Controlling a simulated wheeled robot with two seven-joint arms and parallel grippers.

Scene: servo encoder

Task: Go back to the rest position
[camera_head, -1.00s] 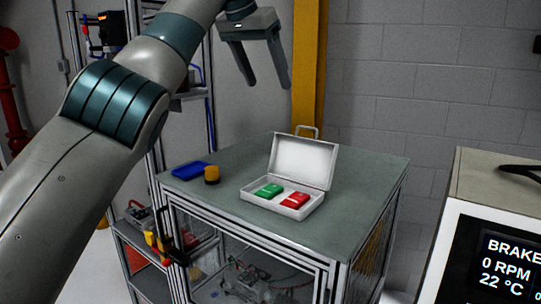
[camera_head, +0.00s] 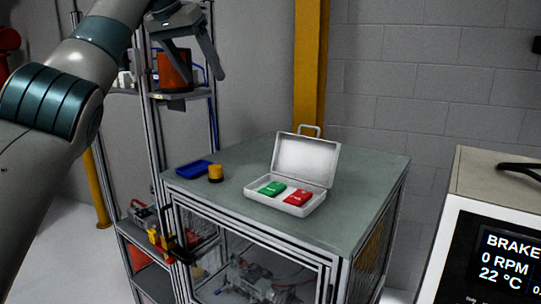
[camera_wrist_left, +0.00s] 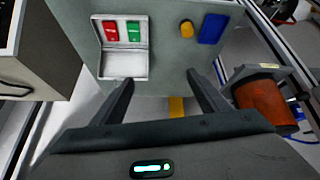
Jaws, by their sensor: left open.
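My left gripper (camera_head: 190,62) is in the upper left of the head view, raised in front of the shelf rack and left of the table. Its two fingers are apart with nothing between them. In the left wrist view the open fingers (camera_wrist_left: 160,92) point towards the table, with the white case below and beyond them. My right gripper is in neither view.
A display box (camera_head: 460,215) stands right. An orange container (camera_wrist_left: 268,100) is on the rack.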

